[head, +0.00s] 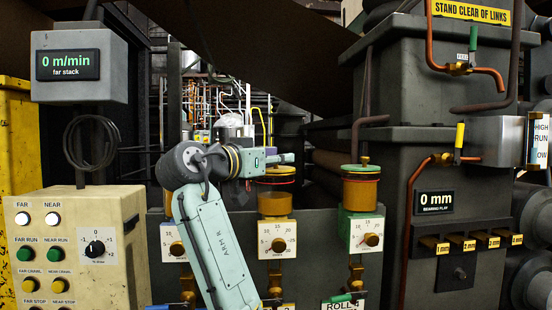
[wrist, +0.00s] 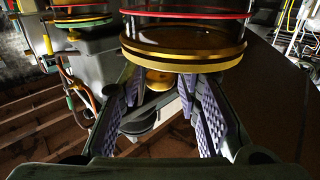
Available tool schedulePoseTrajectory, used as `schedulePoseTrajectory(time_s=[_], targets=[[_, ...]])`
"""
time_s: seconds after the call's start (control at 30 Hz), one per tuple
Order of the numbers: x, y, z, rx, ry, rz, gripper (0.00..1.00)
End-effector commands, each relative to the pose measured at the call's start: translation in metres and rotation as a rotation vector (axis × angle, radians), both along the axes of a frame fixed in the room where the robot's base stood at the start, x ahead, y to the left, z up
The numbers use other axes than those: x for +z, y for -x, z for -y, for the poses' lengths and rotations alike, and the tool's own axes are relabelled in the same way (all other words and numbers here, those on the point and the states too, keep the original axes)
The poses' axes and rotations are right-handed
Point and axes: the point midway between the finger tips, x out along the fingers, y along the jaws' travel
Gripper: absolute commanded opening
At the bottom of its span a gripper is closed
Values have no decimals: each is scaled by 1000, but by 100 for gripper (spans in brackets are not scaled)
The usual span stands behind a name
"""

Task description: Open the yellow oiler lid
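An oiler (head: 275,203) with an amber body stands in the middle of the panel. Its top shows yellow with a red ring, partly hidden by my gripper. My gripper (head: 288,158) is at the height of that top, in front of or just over it, pointing right. In the wrist view an oiler (wrist: 185,47) with a red ring and gold rim fills the upper middle, beyond my fingers.
A green-lidded oiler (head: 361,190) stands to the right. Dial plates (head: 277,239) sit below the oilers. My arm hides the panel's left part. A control box (head: 75,245) stands at left, and a dark machine housing (head: 460,200) with copper pipes at right.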

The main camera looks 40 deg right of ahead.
Motion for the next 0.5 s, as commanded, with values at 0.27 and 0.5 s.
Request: schedulePoseTrajectory(time_s=[0.27,0.5], targets=[[0,0,0,0,0,0,10],[0,0,0,0,0,0,0]])
